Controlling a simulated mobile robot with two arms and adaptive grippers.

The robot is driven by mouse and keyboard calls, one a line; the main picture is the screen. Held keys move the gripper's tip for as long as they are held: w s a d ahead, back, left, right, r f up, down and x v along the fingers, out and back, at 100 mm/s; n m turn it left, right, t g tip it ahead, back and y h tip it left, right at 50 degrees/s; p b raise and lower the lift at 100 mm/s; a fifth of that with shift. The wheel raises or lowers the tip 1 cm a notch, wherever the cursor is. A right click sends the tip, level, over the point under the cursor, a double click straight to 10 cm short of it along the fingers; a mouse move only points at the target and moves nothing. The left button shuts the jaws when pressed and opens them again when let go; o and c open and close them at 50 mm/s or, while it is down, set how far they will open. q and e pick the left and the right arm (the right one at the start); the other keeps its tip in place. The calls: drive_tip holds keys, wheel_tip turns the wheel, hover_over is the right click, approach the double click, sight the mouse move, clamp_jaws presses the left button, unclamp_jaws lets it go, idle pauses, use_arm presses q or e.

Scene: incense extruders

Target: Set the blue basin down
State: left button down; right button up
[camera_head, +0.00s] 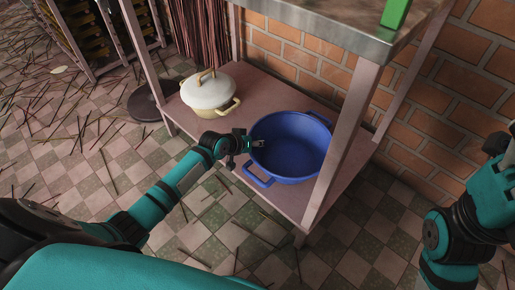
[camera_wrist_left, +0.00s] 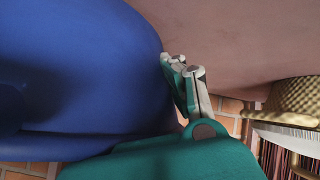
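The blue basin (camera_head: 290,150) stands upright on the pink lower shelf (camera_head: 240,80) of a metal-topped table, with one handle toward me and one at the far side. My left gripper (camera_head: 259,143) is at the basin's left rim, above and apart from the near handle. In the left wrist view the basin (camera_wrist_left: 70,75) fills the left side, and the gripper's fingertips (camera_wrist_left: 184,66) are close together beside its wall. I cannot tell whether they pinch the rim. My right arm shows at the right edge; its fingers are out of view.
A cream lidded pot (camera_head: 209,92) stands on the shelf left of the basin. A table leg (camera_head: 342,145) rises in front of the basin's right side. A green block (camera_head: 395,12) is on the tabletop. A brick wall is behind. Thin sticks litter the tiled floor.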

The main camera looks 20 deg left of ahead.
use_arm(q)
drive_tip(key=shift+f, duration=0.55)
drive_tip(key=shift+r, duration=0.1)
drive_tip(key=c, duration=1.5)
unclamp_jaws()
drive_tip(key=shift+f, duration=0.2)
